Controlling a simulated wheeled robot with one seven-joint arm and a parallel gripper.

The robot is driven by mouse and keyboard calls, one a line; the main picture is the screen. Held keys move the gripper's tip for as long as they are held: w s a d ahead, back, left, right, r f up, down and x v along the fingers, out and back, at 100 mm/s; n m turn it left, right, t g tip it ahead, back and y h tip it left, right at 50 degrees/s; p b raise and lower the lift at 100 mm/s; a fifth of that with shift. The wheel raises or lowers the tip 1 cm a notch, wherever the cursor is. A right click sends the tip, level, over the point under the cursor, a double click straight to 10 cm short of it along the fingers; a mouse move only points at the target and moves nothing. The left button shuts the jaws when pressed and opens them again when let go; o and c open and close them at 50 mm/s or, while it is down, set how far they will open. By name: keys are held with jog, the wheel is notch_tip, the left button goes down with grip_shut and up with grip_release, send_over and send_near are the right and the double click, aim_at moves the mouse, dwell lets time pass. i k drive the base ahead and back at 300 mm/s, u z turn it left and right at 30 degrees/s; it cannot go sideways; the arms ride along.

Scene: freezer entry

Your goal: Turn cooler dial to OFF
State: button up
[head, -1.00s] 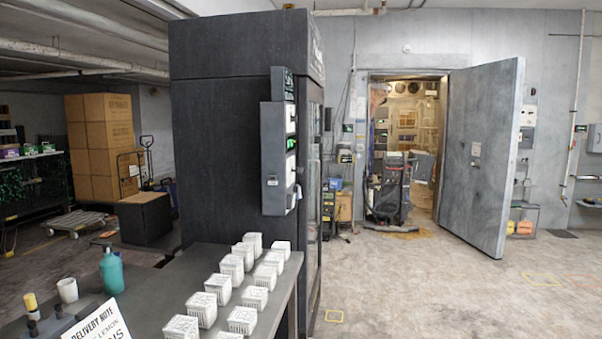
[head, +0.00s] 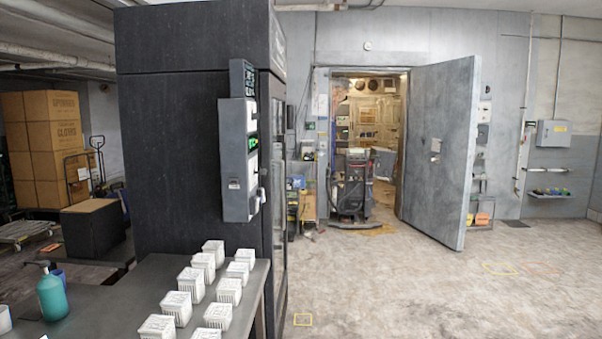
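A tall black cooler cabinet (head: 180,110) stands left of centre in the head view. A grey control box (head: 234,160) is fixed to its side, near its front edge, with a small green display (head: 252,144) on the face turned to the right. I see that face at a steep angle, so the dial and its setting cannot be made out. My gripper and arm are not in view.
A dark table (head: 110,285) with several white baskets (head: 177,306) and a teal pump bottle (head: 52,296) stands in front of the cabinet. Open concrete floor (head: 400,285) lies to the right. Behind it a grey freezer door (head: 440,150) stands open, with a machine (head: 354,188) in the doorway.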

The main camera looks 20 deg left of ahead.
aim_at(262, 172)
jog(key=i, duration=3.4)
jog(key=u, duration=3.9)
